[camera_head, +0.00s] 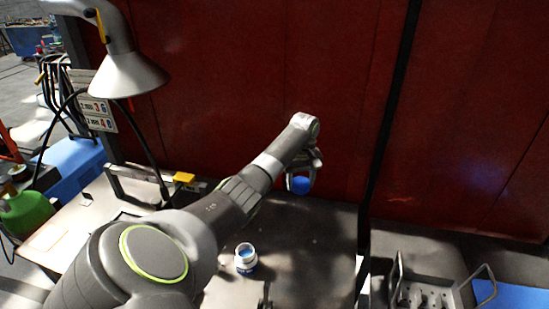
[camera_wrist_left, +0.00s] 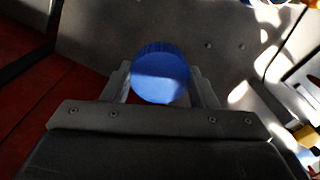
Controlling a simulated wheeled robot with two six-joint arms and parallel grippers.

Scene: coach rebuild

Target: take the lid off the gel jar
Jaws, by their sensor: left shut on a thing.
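The gel jar (camera_head: 245,259) is a small white jar with a blue label, standing upright on the dark table. Its top looks open, with blue showing inside a white rim. My left gripper (camera_head: 301,180) is shut on the round blue lid (camera_head: 300,186). It holds the lid above the table, behind and to the right of the jar, apart from it. In the left wrist view the lid (camera_wrist_left: 160,76) sits between the two fingers. A bit of the jar shows at the top edge there. My right gripper is not in view.
A metal tray with handles (camera_head: 462,297) stands at the lower right. A red wall (camera_head: 250,80) rises behind the table. A lamp (camera_head: 130,75), a metal frame and a yellow block (camera_head: 183,177) are at the left. The table right of the jar looks mostly clear.

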